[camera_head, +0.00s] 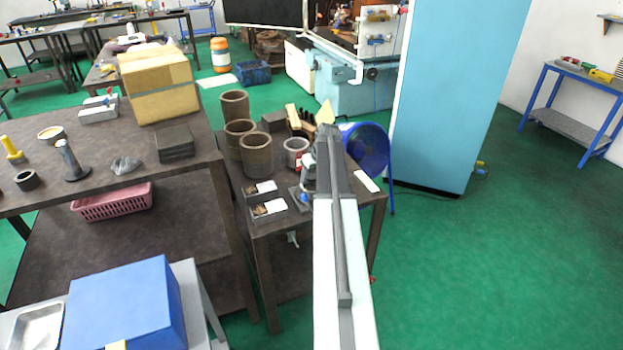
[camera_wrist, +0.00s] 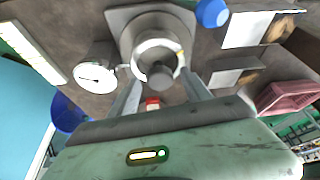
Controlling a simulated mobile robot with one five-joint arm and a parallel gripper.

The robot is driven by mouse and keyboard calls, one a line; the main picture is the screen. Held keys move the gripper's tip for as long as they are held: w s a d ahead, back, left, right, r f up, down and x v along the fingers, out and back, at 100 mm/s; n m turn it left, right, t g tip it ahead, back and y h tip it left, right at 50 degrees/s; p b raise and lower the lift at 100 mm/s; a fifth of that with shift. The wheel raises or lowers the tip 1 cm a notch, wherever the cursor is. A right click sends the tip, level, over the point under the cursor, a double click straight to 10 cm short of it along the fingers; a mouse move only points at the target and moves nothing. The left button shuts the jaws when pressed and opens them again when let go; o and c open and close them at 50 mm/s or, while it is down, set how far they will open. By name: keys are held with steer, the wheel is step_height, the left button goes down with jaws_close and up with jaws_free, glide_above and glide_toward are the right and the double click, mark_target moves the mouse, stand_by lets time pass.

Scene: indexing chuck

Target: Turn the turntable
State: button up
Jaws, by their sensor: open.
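The turntable (camera_wrist: 130,32) appears in the wrist view as a round grey chuck on a square plate, with a bright ring and a darker round centre. A blue knob (camera_wrist: 212,13) is beside its upper right. My gripper (camera_wrist: 160,80) is open, its two fingers spread on either side of the chuck's near part; I cannot tell whether they touch it. In the head view, my arm covers much of the turntable; part of its grey base (camera_head: 299,196) and the blue knob (camera_head: 305,198) show left of the arm. My fingertips are hidden there.
The small dark table (camera_head: 268,226) also holds several brown cylinders (camera_head: 255,155) and two trays with white labels (camera_head: 266,208). A larger bench (camera_head: 100,185) is to the left.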

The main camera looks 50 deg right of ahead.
jaws_close()
steer(key=shift+d+n+y, duration=0.1)
steer(key=shift+n+y, duration=0.4)
steer(key=shift+n, duration=0.7)
jaws_free()
steer(key=p+v, duration=0.7)
steer(key=v, duration=0.1)
steer(key=shift+f, duration=0.1)
